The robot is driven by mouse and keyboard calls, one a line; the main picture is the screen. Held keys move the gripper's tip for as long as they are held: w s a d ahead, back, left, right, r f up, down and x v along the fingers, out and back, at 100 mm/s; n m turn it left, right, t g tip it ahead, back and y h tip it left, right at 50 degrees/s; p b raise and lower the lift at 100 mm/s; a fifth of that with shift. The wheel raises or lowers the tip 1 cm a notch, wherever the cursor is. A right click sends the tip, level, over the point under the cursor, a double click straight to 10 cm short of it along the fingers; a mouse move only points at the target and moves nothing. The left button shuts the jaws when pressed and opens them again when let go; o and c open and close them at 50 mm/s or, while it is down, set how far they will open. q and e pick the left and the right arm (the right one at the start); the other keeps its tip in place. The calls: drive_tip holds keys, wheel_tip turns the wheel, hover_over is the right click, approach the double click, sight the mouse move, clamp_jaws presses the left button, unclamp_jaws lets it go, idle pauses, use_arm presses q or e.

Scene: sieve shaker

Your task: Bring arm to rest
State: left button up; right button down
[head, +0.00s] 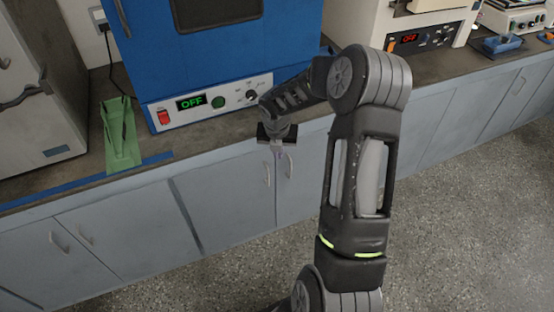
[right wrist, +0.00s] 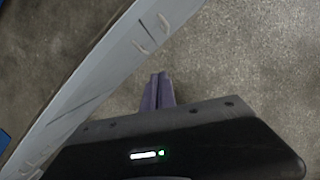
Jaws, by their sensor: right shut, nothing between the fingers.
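My right arm reaches up and forward through the right half of the head view. Its gripper (head: 279,150) hangs in front of the counter edge, below the blue machine, pointing down. In the right wrist view the two fingers of the right gripper (right wrist: 158,90) are together, with nothing between them and the floor beyond. My left gripper is not in view.
A blue machine (head: 215,62) with a green OFF display stands on the counter (head: 80,180). A green scoop-like tray (head: 119,135) lies left of it. A beige device (head: 425,30) stands at the right. Cabinets (head: 230,190) run below; the floor (head: 460,200) in front is clear.

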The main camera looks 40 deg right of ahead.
drive_tip(key=shift+s+a+r, duration=0.1)
drive_tip(key=shift+a+r, duration=0.05)
drive_tip(key=shift+r, duration=0.55)
drive_tip(key=a+f+m+t+y, duration=0.15)
drive_tip(key=a+f+m, duration=0.35)
drive_tip(key=a+m, duration=0.6)
drive_tip(key=a+f+m+t+y, duration=0.1)
drive_tip(key=a+f+m+y, duration=0.2)
drive_tip(key=a+f+m, duration=0.55)
drive_tip(key=s+a+f+m+g+y, duration=0.1)
drive_tip(key=s+a+m, duration=0.3)
drive_tip(key=s+a, duration=0.6)
drive_tip(key=s+a+f+m+g, duration=0.2)
drive_tip(key=s+a+f+m, duration=0.2)
drive_tip(key=s+a, duration=0.6)
drive_tip(key=shift+s+a+g+y, duration=0.2)
drive_tip(key=shift+a+g+y, duration=0.15)
drive_tip(key=shift+a, duration=0.05)
